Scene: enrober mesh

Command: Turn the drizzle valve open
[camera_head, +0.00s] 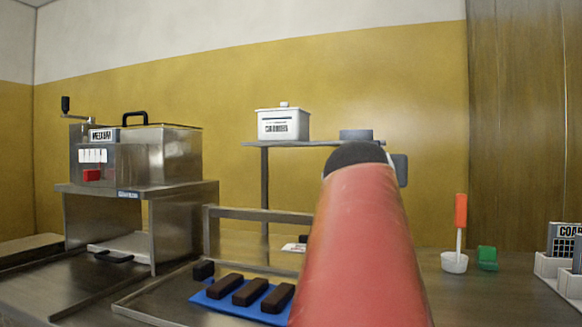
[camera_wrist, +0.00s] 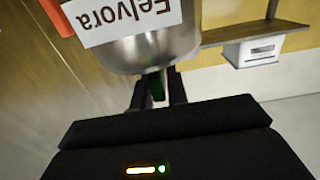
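In the wrist view, which is upside down, a rounded metal vessel (camera_wrist: 150,48) bears a white label (camera_wrist: 118,18) that seems to read "Felvora". In the head view my red arm hides the gripper, the vessel and the valve.
A metal machine with a crank (camera_head: 140,155) stands at left. Dark bars (camera_head: 250,292) lie on a blue mat (camera_head: 215,305). A white box (camera_head: 283,124) stands on a shelf (camera_head: 310,143). At right are an orange spatula (camera_head: 461,212) in a white cup (camera_head: 454,264) and a green block (camera_head: 487,258).

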